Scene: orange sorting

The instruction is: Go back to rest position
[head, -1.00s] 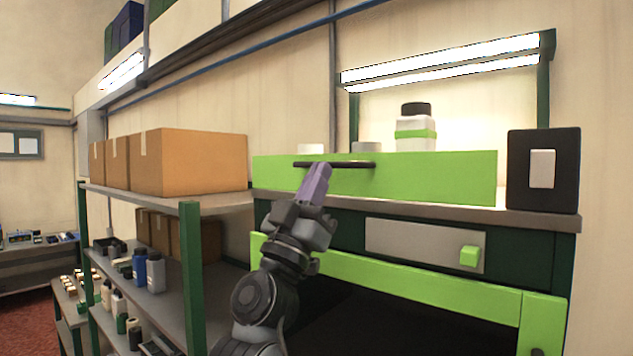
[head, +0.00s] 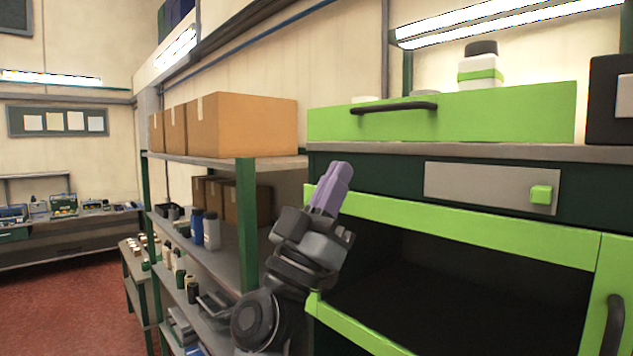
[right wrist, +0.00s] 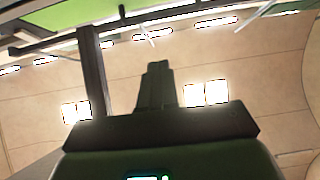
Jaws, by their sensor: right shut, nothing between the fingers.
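My right gripper (head: 334,183) is raised in front of the shelf and the green cabinet, its purple fingers together and pointing up. Nothing is held in it. The right wrist view also shows the gripper's fingers (right wrist: 157,75) closed, with the ceiling and bright lamps behind. The fingers are apart from the green drawer front (head: 500,115) and its dark handle (head: 394,107). My left gripper is not in view.
A metal shelf (head: 230,162) with cardboard boxes (head: 246,125) and bottles stands to the left. The green cabinet's lower compartment (head: 460,285) is open and dark. A workbench (head: 70,240) stands far left. Red floor (head: 75,310) is clear there.

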